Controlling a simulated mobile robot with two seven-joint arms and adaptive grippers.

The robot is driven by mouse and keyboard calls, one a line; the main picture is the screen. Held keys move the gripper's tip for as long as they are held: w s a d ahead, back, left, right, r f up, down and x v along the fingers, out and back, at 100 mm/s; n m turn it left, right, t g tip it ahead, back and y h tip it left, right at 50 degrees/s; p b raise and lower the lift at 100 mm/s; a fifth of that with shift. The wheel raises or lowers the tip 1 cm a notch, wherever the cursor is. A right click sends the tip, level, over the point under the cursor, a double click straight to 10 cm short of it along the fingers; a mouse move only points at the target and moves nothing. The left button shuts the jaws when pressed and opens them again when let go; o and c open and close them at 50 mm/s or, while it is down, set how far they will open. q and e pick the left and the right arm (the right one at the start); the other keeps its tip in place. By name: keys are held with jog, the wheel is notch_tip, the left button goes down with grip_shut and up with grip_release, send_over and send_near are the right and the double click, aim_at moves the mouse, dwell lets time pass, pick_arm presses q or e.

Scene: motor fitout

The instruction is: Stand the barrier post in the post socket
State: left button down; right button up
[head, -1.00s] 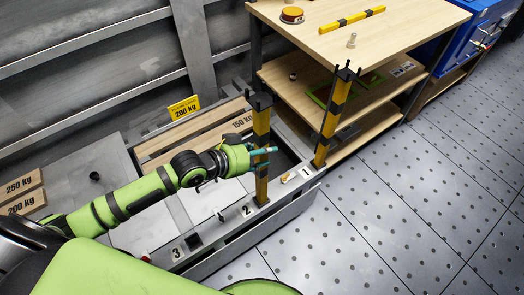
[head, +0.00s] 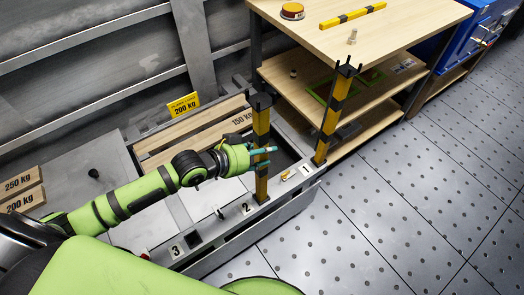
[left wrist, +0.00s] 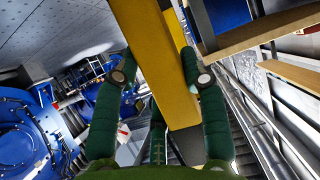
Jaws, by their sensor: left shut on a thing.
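The yellow-and-black barrier post (head: 261,187) stands about upright at the deck edge. Its foot is at the spot by label 2 (head: 246,208); I cannot tell how deep it sits in a socket there. My left gripper (head: 266,157) is shut on the post about mid-height, with its green fingers around it. In the left wrist view the post (left wrist: 155,55) runs between the fingers of the gripper (left wrist: 163,75). A dark square socket (head: 194,240) is empty by label 3. My right gripper is not in view.
A second striped post (head: 331,118) stands upright by label 1. A wooden shelf unit (head: 430,25) behind it carries a striped bar (head: 352,16) and a red-and-yellow round thing (head: 292,11). A plank stack (head: 195,140) lies behind my arm. The floor at the right is clear.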

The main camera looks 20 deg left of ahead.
pick_arm(q)
jog(key=shift+f+b, duration=0.3)
jog(key=shift+f, duration=0.6)
jog(key=shift+w+f+b, duration=0.1)
jog(key=shift+f+b, duration=0.25)
jog(key=shift+f, duration=0.55)
dwell(2.1)
jog(key=c, duration=0.6)
grip_release()
jog(key=v, duration=1.2)
jog(key=shift+d+f, duration=0.1)
